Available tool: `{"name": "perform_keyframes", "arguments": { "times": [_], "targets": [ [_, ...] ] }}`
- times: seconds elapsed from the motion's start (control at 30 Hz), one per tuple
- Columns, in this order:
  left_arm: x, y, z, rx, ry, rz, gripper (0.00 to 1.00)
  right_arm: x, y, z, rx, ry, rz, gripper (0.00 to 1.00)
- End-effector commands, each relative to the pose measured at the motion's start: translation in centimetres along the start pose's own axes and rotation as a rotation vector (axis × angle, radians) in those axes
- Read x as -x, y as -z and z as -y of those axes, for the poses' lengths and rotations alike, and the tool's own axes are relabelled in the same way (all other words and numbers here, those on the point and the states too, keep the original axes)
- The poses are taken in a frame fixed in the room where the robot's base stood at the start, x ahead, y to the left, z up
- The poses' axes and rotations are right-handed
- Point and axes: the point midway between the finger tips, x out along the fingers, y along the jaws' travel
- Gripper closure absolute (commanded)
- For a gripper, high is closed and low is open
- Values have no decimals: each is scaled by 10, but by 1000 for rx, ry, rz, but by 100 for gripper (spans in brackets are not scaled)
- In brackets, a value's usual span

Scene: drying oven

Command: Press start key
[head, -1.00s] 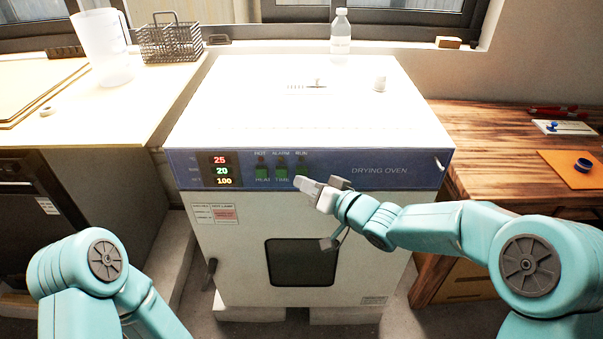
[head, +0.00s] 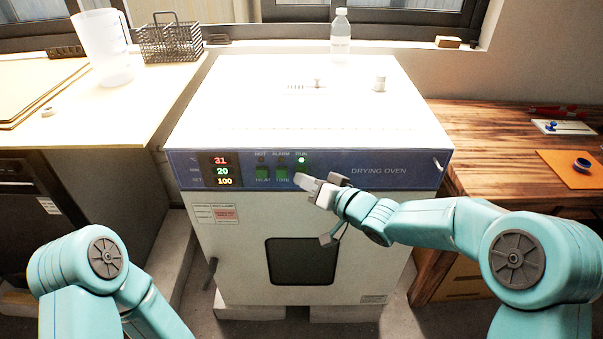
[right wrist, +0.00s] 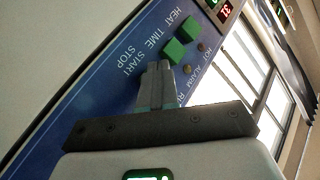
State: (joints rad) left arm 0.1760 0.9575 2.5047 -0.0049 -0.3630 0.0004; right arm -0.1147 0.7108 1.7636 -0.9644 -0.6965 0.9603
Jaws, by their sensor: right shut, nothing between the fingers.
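The drying oven (head: 300,110) stands in the middle of the head view, with a blue control panel (head: 400,172) across its front. Its display (head: 221,171) reads 31, 20 and 100. Two green keys, HEAT (head: 262,174) and TIME (head: 282,174), are visible, and the RUN lamp (head: 302,160) glows green. My right gripper (head: 302,181) is shut and empty, its tips at the panel just right of the TIME key. In the right wrist view the fingers (right wrist: 157,82) cover the start key beside the START/STOP label (right wrist: 124,62). My left gripper is out of view; only its arm shows.
A clear bottle (head: 340,36) and a small white knob (head: 379,83) stand on the oven top. A jug (head: 103,48) and a wire basket (head: 170,42) are on the left counter. A wooden table (head: 480,150) is at right.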

Motion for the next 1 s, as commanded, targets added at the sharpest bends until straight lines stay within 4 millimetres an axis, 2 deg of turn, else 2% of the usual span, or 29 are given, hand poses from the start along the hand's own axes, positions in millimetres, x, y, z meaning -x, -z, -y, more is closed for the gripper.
{"name": "perform_keyframes", "arguments": {
  "times": [0.67, 1.0],
  "targets": [
    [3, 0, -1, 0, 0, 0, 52, -3, 2, -2, -1, 0, -1, 100],
    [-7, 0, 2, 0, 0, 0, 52, 10, -8, 6, 0, 0, -1, 100]
  ]
}}
